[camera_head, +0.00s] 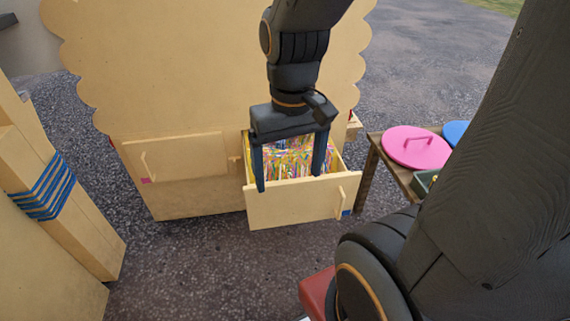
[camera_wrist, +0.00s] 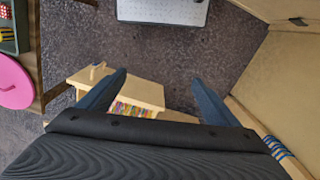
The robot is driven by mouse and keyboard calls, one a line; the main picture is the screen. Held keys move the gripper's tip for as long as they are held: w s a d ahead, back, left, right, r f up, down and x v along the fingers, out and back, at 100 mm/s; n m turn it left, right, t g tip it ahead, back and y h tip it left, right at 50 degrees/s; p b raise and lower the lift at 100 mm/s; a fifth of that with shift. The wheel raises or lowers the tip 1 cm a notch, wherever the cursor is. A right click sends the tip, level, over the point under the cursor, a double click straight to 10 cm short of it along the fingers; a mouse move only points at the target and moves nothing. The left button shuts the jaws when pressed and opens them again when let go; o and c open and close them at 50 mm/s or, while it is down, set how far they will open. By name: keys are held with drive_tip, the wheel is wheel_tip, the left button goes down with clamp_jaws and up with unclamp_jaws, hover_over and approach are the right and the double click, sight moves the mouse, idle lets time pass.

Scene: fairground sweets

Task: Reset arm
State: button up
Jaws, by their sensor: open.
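My gripper (camera_head: 289,180) hangs in front of the wooden cabinet, pointing down over an open drawer (camera_head: 297,204). Its two blue fingers are spread wide apart with nothing held between them. The drawer is pulled out and full of colourful striped sweets or sticks (camera_head: 290,160). In the wrist view my gripper (camera_wrist: 158,82) is also open, and the drawer front (camera_wrist: 140,92) with part of its colourful contents shows near the left finger. Whether the fingers touch the drawer cannot be told.
A closed drawer (camera_head: 178,158) sits left of the open one. A side table (camera_head: 374,150) with a pink lid (camera_head: 415,147) and a blue lid (camera_head: 456,132) stands at the right. A wooden post with blue rope (camera_head: 45,190) is at the left. Dark paving (camera_head: 190,265) in front is clear.

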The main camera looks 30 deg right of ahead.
drive_tip(key=shift+r, duration=0.15)
drive_tip(key=shift+n, duration=0.4)
drive_tip(key=shift+s+a+r+p, duration=0.2)
drive_tip(key=shift+r+p, duration=0.65)
drive_tip(key=shift+p, duration=0.8)
drive_tip(key=shift+s+a+r+p, duration=0.15)
drive_tip(key=shift+a+r+p, duration=0.15)
drive_tip(key=shift+r+p, duration=0.95)
drive_tip(key=shift+s+a+r+p, duration=0.2)
drive_tip(key=shift+r+p, duration=0.25)
drive_tip(key=shift+p, duration=1.55)
